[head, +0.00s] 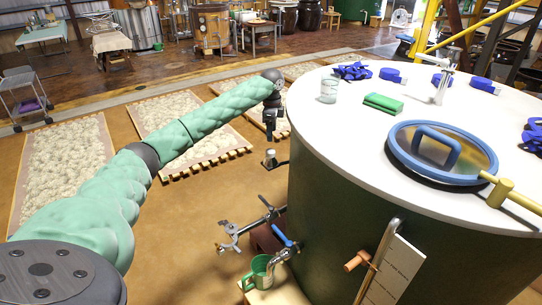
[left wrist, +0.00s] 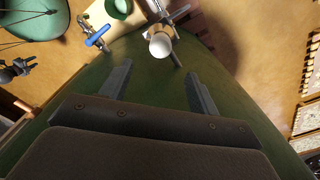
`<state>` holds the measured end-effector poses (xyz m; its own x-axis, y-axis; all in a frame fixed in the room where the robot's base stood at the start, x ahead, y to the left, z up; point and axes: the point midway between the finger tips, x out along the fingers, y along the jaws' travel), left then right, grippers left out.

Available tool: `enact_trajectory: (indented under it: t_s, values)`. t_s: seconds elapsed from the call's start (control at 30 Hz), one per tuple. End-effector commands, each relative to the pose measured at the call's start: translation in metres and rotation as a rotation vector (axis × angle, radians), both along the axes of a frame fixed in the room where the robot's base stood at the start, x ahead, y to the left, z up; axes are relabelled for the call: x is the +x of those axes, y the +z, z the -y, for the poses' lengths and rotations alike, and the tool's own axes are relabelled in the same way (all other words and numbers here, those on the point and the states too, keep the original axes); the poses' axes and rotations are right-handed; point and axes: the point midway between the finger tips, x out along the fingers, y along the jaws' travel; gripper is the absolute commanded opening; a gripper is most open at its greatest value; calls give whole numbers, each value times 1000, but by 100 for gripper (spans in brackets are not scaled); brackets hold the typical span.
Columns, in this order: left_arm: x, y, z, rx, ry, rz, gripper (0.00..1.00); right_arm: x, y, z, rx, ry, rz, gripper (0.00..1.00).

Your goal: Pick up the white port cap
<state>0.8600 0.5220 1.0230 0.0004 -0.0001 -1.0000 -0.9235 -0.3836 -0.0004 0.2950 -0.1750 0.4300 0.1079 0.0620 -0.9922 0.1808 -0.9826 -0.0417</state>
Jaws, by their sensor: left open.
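A blue-handled tap (head: 285,243) and a green mug (head: 259,270) are nearer me. The floor left of the port is open, with mats (head: 188,128) beyond.

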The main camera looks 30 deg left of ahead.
Motion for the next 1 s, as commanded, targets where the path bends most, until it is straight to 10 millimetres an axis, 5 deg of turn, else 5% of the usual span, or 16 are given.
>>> enact_trajectory:
  t_s: [0.3, 1.0]
  values:
    - [0, -47, 0, 1, -1, -1, 61, -6, -41, 8, -9, 2, 17, 41]
    - [0, -107, 1, 0, 0, 0, 61, -15, -90, 22, -23, 11, 48, 41]
